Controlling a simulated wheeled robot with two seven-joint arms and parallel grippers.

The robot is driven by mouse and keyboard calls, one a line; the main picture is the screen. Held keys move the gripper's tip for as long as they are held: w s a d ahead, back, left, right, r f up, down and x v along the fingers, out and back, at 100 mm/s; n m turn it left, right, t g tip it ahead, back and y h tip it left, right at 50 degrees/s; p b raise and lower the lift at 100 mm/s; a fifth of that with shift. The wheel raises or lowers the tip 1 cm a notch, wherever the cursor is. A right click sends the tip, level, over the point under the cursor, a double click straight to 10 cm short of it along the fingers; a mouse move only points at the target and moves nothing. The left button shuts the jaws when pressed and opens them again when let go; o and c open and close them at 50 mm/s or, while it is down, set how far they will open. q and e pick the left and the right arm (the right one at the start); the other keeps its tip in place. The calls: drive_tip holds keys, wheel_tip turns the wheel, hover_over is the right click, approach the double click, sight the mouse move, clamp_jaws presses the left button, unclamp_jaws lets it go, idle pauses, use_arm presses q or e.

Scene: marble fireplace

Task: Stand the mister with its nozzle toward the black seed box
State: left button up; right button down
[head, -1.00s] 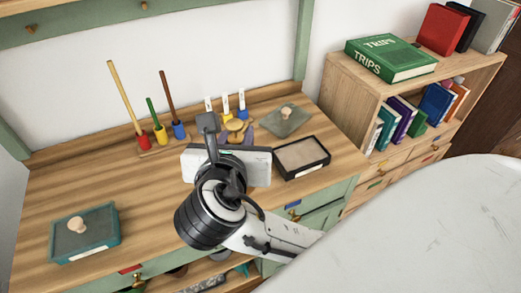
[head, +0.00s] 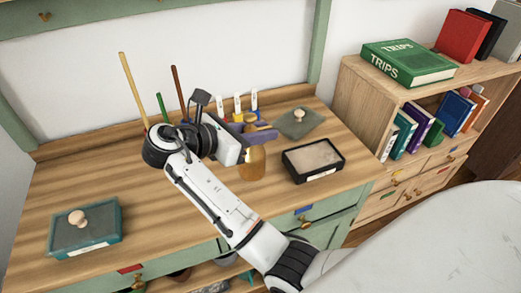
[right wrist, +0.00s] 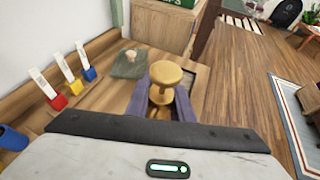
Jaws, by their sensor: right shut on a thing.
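The mister (head: 252,162), an amber-brown bottle with a rounded top, is between the purple fingers of my right gripper (head: 255,132), which is shut on it. It looks upright over the bench; I cannot tell whether its base touches the wood. In the right wrist view the mister (right wrist: 166,76) shows its round tan top between the two fingers; I cannot make out which way its nozzle points. The black seed box (head: 313,174), open with a pale filling and a white front label, stands just right of the mister. My left gripper is out of view.
A grey-green lid (head: 300,124) with a knob lies behind the black box. A teal lidded box (head: 86,235) stands at the bench's left. Several coloured pots with stakes or labels line the back. The middle-left bench top (head: 120,180) is clear.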

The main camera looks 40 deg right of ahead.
sight(262, 146)
wheel_tip(262, 146, down, 4)
drive_tip(key=shift+f+b, duration=0.2)
drive_tip(key=shift+b, duration=0.1)
drive_tip(key=c, duration=1.5)
unclamp_jaws()
drive_tip(key=shift+f, duration=0.15)
drive_tip(key=shift+c, duration=0.2)
